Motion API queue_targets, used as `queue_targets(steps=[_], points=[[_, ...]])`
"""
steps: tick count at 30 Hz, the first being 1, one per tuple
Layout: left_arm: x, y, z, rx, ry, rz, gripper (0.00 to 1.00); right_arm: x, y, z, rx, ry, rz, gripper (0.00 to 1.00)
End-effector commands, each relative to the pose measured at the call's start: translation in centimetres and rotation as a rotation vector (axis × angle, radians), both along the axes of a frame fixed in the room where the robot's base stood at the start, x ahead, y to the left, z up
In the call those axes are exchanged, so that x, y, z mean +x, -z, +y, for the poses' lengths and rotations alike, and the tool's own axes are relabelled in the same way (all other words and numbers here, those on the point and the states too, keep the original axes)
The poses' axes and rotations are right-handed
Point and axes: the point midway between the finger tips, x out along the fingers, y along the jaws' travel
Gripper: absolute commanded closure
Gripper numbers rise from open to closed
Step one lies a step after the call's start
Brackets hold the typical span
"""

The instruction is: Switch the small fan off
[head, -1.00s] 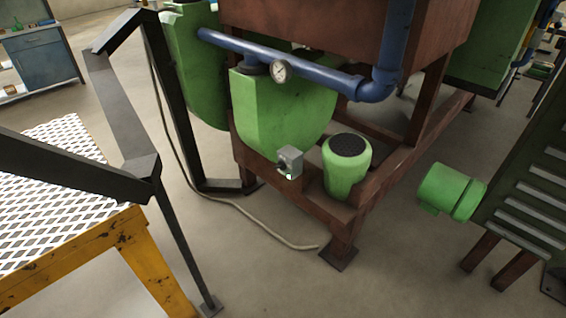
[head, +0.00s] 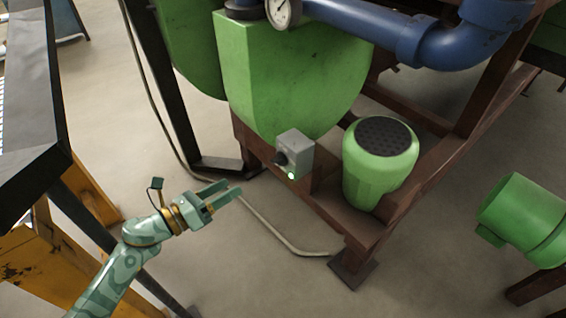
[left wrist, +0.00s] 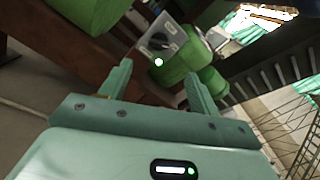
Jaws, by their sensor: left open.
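The small fan (head: 378,170) is a green rounded unit with a dark grille on top, standing on a rusty brown frame. Left of it is a grey switch box (head: 297,152) with a dark knob (head: 281,159) and a lit green lamp (head: 291,176). My left gripper (head: 231,190) is open and empty, left of and below the box, apart from it. In the left wrist view the box (left wrist: 158,36) lies ahead, beyond the gap between the open fingers (left wrist: 158,82), with its green lamp lit. My right gripper is not in view.
A blue pipe (head: 385,32) with a gauge (head: 283,12) runs above the large green housing (head: 285,80). A pale hose (head: 262,220) lies on the floor. A green motor (head: 525,215) is at right.

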Motion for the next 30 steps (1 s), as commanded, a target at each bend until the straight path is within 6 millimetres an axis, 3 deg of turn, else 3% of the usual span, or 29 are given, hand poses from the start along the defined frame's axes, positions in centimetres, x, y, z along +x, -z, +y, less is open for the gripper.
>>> queue_targets(steps=[7,15,21,30], points=[[3.7,0.6,-5.1,-0.003,0.001,0.004,0.38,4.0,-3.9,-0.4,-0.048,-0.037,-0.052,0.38],[7.1,0.6,-9.8,-0.003,0.000,0.006,0.38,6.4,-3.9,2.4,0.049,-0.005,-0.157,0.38],[8.1,0.3,-11.2,-0.002,-0.002,0.005,0.38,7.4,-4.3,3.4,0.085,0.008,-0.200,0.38],[8.3,0.1,-11.4,-0.002,-0.002,0.003,0.38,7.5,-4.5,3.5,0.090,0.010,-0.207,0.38]])
